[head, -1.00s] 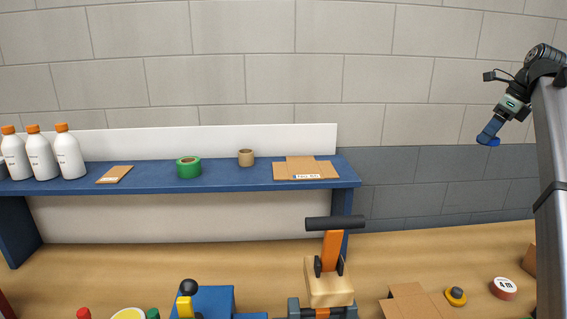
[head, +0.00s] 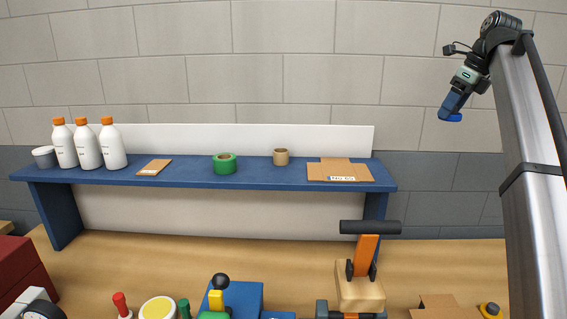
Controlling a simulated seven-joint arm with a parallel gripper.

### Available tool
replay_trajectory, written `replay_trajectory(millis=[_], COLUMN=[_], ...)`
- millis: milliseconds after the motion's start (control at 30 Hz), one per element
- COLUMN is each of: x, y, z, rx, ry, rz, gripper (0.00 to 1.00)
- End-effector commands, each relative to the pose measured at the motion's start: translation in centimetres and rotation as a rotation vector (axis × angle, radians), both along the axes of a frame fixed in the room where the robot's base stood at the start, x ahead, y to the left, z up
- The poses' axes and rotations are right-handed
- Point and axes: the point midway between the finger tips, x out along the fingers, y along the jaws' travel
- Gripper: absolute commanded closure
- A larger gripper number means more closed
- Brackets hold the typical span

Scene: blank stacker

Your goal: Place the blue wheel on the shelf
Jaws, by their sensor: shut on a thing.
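My gripper (head: 452,106) is at the upper right of the head view, raised high and to the right of the shelf. It is shut on the blue wheel (head: 454,117), of which only a small blue edge shows at the fingertips. The blue shelf (head: 215,185) stands along the back of the bench against the wall. The gripper and wheel are well apart from it.
On the shelf are white bottles (head: 87,150), a grey tub (head: 44,157), a cardboard piece (head: 154,167), green tape (head: 224,164), brown tape (head: 281,157) and flat cardboard (head: 340,171). Gaps remain between shelf items.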

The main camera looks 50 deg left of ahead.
Motion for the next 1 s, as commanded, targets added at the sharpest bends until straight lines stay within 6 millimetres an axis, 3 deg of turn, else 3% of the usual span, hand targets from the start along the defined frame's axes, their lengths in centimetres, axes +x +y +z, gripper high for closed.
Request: replay_trajectory(millis=[100, 500, 1000], x=[-2.9, -13.3, -28.8], y=[4.1, 15.9, 27.4], z=[0.0, -0.1, 0.0], rx=[-0.002, -0.003, 0.005], ry=[-0.001, -0.002, -0.003], rz=[0.020, 0.069, 0.134], gripper=[0.72, 0.72, 0.72])
